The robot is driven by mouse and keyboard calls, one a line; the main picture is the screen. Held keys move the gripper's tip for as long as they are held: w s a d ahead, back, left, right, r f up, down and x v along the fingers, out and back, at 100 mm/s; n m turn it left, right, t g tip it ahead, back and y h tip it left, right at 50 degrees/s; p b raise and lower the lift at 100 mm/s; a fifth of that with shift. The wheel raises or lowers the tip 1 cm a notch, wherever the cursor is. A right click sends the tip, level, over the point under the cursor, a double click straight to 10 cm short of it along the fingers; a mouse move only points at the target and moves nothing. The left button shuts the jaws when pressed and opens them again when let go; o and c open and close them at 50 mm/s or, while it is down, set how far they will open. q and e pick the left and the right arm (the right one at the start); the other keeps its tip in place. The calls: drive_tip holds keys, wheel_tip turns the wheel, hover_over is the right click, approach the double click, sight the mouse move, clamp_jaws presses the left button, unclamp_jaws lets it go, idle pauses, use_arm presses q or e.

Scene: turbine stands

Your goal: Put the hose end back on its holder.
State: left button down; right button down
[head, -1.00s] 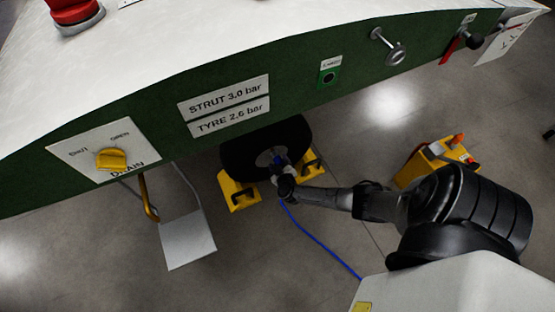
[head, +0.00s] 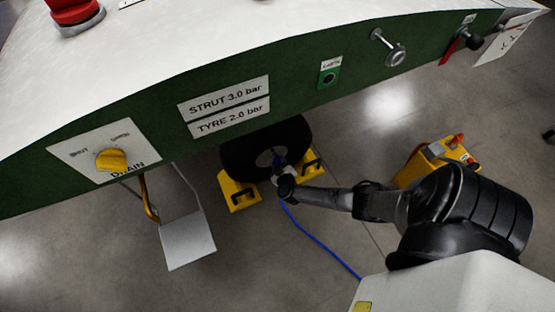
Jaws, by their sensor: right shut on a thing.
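My right gripper (head: 280,172) is in front of the hub of a black tyre (head: 236,160) under the green body. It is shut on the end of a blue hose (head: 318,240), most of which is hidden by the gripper. A little blue shows at the fingertips by the hub; I cannot tell whether it touches the wheel. The hose hangs from there and runs down to the right, behind my arm's base. A yellow cart (head: 436,160) with orange parts stands on the floor at the right; I cannot make out a hose holder. My left gripper is not in view.
Yellow chocks (head: 238,196) sit on both sides of the tyre. The green panel (head: 300,98) overhangs it, with a yellow drain knob (head: 110,159) and a projecting silver knob (head: 395,54). A grey step plate (head: 188,240) hangs at left. The floor between tyre and cart is open.

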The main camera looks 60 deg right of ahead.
drive_tip(key=shift+s, duration=0.15)
drive_tip(key=shift+s+a+p, duration=0.3)
drive_tip(key=shift+s, duration=0.05)
drive_tip(key=shift+s+a+p, duration=0.45)
drive_tip(key=shift+s+p, duration=0.05)
drive_tip(key=shift+s, duration=0.1)
drive_tip(key=shift+s+a+p, duration=0.4)
drive_tip(key=shift+s+p, duration=0.1)
drive_tip(key=shift+s, duration=0.1)
idle(0.4)
